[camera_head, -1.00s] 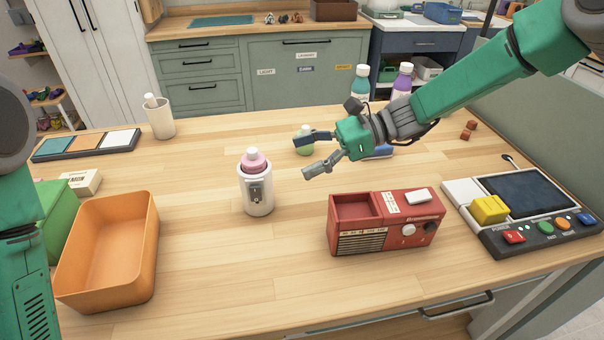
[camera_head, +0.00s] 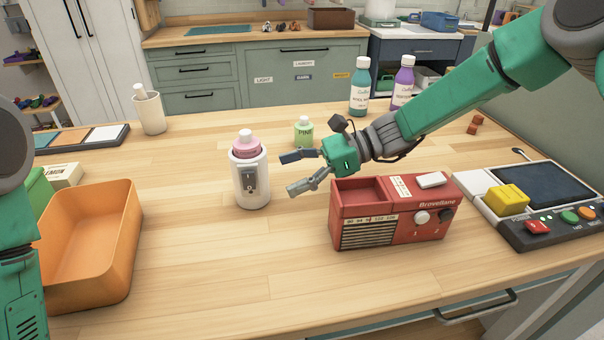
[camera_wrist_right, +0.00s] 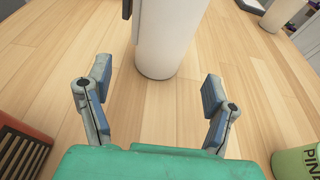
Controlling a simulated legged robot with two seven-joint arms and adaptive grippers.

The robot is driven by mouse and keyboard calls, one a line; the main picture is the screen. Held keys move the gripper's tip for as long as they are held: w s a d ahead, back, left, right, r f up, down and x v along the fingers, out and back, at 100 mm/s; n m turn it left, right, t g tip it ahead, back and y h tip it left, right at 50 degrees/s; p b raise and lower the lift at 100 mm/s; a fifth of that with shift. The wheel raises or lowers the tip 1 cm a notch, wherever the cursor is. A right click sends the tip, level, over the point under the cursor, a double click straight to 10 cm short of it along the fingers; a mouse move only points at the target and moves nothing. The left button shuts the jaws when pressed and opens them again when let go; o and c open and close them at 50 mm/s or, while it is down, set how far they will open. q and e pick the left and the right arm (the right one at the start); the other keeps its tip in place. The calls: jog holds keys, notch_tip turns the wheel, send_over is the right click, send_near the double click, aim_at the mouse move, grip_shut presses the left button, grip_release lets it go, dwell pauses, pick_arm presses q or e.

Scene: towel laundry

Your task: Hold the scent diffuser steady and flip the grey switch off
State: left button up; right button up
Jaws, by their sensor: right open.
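The scent diffuser (camera_head: 251,190) is a white cylinder with a pink bottle in its top. It stands upright on the table. A dark panel with the grey switch (camera_head: 249,179) is on its front; I cannot tell the switch's position. My right gripper (camera_head: 286,174) is open and empty just right of the diffuser, its fingers pointing at it without touching. In the right wrist view the diffuser's white body (camera_wrist_right: 168,40) stands ahead of and between the open fingers (camera_wrist_right: 155,88). My left arm shows at the left edge, but its gripper is out of view.
A red radio (camera_head: 390,215) stands right of the diffuser. A green PINE bottle (camera_head: 304,132) is behind my right gripper. An orange bin (camera_head: 128,240) is at left, and a white cup (camera_head: 150,115) at the back left. The table before the diffuser is clear.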

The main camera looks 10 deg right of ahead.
aim_at(257, 185)
jog(key=b+x, duration=0.1)
jog(key=x, duration=0.3)
jog(key=shift+a+f, duration=0.2)
jog(key=shift+a, duration=0.1)
jog(key=shift+x, duration=1.25)
